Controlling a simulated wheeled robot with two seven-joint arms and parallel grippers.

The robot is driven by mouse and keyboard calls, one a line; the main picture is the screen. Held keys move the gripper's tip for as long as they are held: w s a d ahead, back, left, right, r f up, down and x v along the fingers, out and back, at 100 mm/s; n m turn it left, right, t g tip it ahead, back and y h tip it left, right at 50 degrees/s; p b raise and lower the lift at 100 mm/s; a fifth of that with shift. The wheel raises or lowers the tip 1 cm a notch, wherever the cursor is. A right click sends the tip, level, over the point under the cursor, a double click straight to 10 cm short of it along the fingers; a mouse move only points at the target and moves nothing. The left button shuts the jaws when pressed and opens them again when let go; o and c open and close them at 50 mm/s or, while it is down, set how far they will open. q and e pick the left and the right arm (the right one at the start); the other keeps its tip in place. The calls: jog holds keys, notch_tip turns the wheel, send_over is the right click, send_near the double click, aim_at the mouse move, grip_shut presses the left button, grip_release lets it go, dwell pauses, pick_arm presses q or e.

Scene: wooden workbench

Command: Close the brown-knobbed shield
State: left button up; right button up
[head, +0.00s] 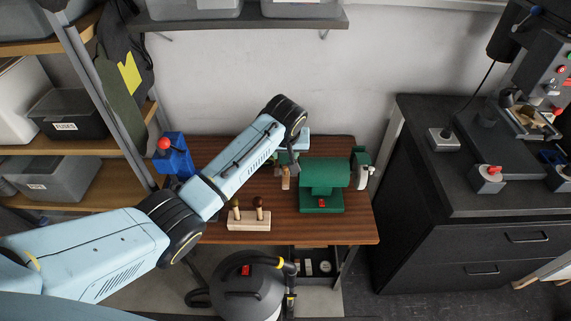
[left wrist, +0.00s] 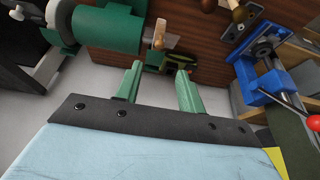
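The green bench grinder (head: 323,173) stands on the wooden workbench (head: 340,228); its body also shows upper left in the left wrist view (left wrist: 105,28). A tan part (head: 285,180) shows at its left end, and in the left wrist view (left wrist: 159,33) beside dark green parts. I cannot make out a brown knob on a shield or how far any shield is open; my arm covers part of this end. My left gripper (left wrist: 157,82) has its two green fingers apart with nothing between them, close to this end. My right gripper is in neither view.
A wooden block (head: 248,222) with upright handles stands in front. A blue vise (head: 175,158) with a red-ended lever is at the bench's left. The bench's front right is clear.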

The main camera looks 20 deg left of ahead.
aim_at(286, 168)
pick_arm(q)
jog(key=b+x, duration=0.2)
jog(key=x, duration=0.7)
jog(key=shift+r, duration=0.1)
jog(key=shift+b+x, duration=0.4)
jog(key=shift+x, duration=0.5)
grip_shut()
